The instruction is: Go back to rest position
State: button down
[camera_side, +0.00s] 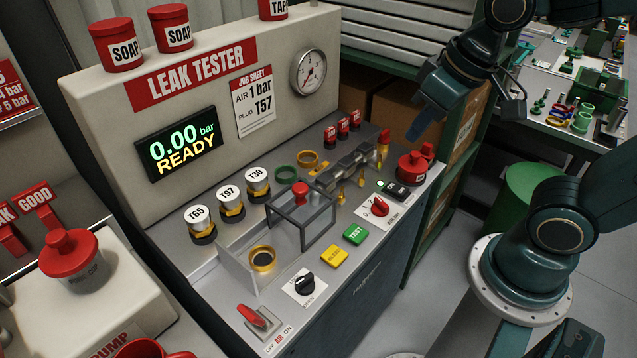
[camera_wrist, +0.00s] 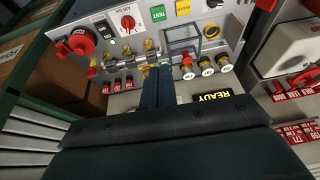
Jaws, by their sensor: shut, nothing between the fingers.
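My gripper (camera_side: 417,132) is shut and empty in the side view. It is in the air at the upper right, above the right end of the leak tester's bench, pointing down and left. In the wrist view its closed fingers (camera_wrist: 158,88) reach toward the bench, apart from the fittings there. The leak tester (camera_side: 215,75) has a display (camera_side: 178,144) reading 0.00 bar READY. A job sheet (camera_side: 254,104) reads AIR 1 bar, PLUG T57. Plugs labelled T65 (camera_side: 197,213), T97 (camera_side: 228,193) and T30 (camera_side: 258,176) stand in a row.
A cage with a red knob (camera_side: 301,190) stands mid-bench. Right of it are a metal manifold (camera_side: 346,166), several red-capped items (camera_side: 343,127) and a red valve (camera_side: 415,163). Cardboard boxes (camera_side: 402,105) sit on a green shelf behind my gripper. A green bin (camera_side: 533,188) stands on the floor.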

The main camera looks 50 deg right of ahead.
jog(key=s+d+r+t, duration=0.1)
jog(key=s+r, duration=0.1)
jog(key=s, duration=0.3)
jog(key=shift+d+r, duration=0.4)
dwell(1.3)
